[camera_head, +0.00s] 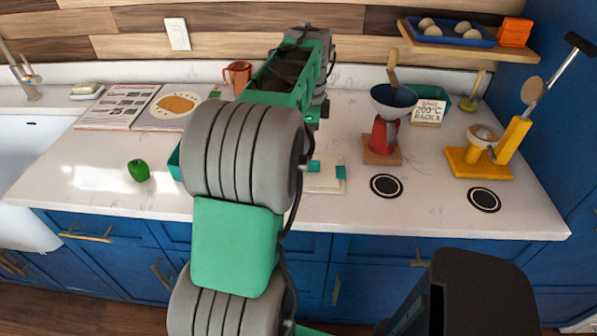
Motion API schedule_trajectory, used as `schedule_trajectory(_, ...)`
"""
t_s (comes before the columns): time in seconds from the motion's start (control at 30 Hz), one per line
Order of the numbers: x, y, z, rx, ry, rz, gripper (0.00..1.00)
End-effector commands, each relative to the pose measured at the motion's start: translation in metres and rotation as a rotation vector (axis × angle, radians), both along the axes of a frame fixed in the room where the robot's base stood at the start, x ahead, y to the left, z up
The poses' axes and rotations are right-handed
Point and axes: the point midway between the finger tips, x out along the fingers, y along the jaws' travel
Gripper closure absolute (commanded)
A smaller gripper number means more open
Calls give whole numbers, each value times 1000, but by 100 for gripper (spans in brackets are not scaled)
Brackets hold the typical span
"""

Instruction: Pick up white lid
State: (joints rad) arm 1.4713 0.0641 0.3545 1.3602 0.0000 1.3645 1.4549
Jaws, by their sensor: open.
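A flat, pale white lid (325,184) with teal clips lies on the white countertop, just right of my arm's large grey joint. My arm covers its left part. The edge of a teal container (174,162) shows on the left side of the same joint, and the rest of it is hidden. My arm rises through the middle of the view and reaches over the counter. My gripper's fingers are hidden behind my arm, so I cannot see how they stand to the lid.
A red-based funnel stand (384,138) stands right of the lid, and a yellow stand (480,160) farther right. Two dark discs (386,186) lie near the front edge. A green pepper (138,170), open book (150,105) and orange mug (238,75) are left. The front left counter is clear.

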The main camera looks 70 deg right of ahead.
Motion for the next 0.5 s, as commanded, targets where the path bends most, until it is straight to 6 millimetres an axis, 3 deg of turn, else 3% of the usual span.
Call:
schedule_trajectory(0.4, 1, 1, -64, 1, 0, 6, 58)
schedule_trajectory(0.5, 0, 1, -70, -1, 0, 6, 58)
